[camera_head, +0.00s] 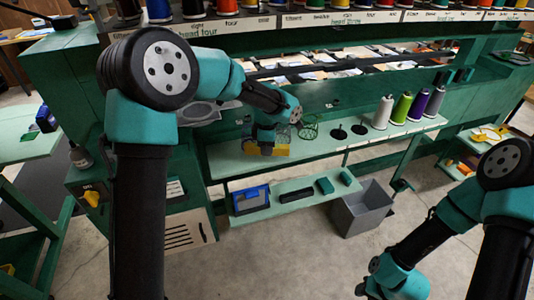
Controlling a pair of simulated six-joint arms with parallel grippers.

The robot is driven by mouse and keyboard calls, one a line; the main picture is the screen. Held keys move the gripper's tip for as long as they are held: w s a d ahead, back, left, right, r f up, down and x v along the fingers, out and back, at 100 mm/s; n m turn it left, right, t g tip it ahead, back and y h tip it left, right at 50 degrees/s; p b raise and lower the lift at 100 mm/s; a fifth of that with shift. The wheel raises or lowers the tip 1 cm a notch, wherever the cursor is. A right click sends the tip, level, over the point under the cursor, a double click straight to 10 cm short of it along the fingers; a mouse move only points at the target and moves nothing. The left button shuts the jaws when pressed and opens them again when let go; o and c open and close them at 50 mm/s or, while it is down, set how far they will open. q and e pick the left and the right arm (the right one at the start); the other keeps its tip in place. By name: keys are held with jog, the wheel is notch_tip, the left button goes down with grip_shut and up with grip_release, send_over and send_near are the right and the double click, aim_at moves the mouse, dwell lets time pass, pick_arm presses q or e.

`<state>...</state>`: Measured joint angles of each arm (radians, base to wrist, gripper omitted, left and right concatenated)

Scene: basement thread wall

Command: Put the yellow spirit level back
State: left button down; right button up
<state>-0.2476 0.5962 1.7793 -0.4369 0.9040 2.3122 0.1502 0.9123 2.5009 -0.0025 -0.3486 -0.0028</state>
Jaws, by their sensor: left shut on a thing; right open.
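The yellow spirit level (279,150) is in my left gripper (266,146), at the left part of the pale green shelf (320,150). The gripper is shut on it, and its fingers and wrist hide part of the level. I cannot tell whether the level touches the shelf. My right gripper (372,288) is low at the bottom right, above the floor and away from the shelf. It is open and empty; its fingertips are hard to make out.
Several thread cones, including a white one (383,113), stand on the shelf's right part, beside black spindles (338,133) and a green wire basket (308,128). Below, a lower shelf (298,195) holds a blue item (250,199) and dark blocks. A grey bin (362,210) stands on the floor.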

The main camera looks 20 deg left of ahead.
pick_arm(q)
jog(key=shift+w, duration=0.1)
jog(key=shift+w+a, duration=0.1)
jog(key=shift+w, duration=0.2)
jog(key=shift+f, duration=1.8)
jog(key=shift+f, duration=0.15)
jog(key=c, duration=0.9)
grip_release()
notch_tip(320, 180, up, 12)
jog(key=shift+r, duration=0.15)
